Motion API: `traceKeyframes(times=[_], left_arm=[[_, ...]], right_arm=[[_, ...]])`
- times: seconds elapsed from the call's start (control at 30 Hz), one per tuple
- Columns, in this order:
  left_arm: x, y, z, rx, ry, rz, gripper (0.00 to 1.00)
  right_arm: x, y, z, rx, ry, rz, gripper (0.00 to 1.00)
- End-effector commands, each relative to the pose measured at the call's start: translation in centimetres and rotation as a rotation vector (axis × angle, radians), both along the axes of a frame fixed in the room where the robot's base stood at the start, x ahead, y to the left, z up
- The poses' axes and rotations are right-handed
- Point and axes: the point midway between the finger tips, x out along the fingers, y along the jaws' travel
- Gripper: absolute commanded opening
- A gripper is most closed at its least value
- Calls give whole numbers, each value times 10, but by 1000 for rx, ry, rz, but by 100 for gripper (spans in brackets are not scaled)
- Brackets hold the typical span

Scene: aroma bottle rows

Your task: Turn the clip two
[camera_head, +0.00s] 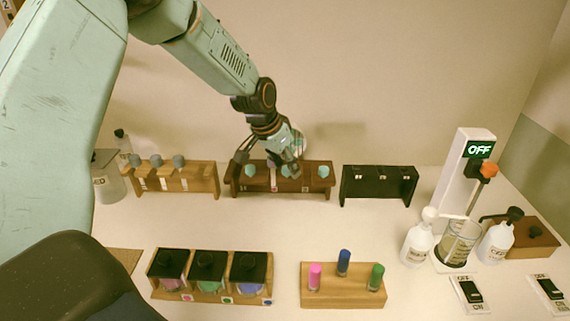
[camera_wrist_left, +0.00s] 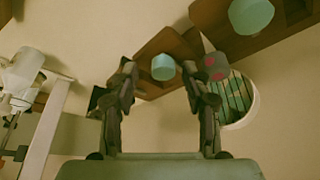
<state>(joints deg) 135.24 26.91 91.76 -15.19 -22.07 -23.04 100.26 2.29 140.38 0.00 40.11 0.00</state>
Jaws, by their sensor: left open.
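A dark brown rack (camera_head: 312,188) stands at the back middle, with teal caps along its top. A left teal cap (camera_head: 250,170) and a right teal cap (camera_head: 323,171) show clearly; the middle one is partly hidden by my left gripper. My left gripper (camera_head: 286,166) is open over the middle of this rack. In the left wrist view, a teal cap (camera_wrist_left: 163,67) shows between the fingers of my left gripper (camera_wrist_left: 162,82), a little beyond them; contact cannot be told. No part is clearly marked as clip two. My right gripper does not show.
A wooden rack with grey-topped clips (camera_head: 200,180) stands left, a black rack (camera_head: 378,186) right. A box of dark-lidded jars (camera_head: 210,298) and a block with coloured bottles (camera_head: 343,297) stand in front. A white stirrer (camera_head: 462,170) reads OFF. The table between rows is clear.

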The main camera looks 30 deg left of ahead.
Motion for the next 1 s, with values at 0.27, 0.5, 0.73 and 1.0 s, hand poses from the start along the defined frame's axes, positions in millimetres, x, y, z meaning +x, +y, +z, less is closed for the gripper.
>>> traceKeyframes(times=[0.27, 0.5, 0.73, 1.0], left_arm=[[1, 0, 0, 0, 1, 0, 29], [1, 1, 0, 0, 1, 0, 9], [1, 1, 1, 0, 0, -1, 0], [0, 0, 2, 2, 2, 23, 0]], right_arm=[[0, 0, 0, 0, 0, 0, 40], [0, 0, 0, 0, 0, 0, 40], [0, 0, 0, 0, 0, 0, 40], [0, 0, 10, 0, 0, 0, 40]])
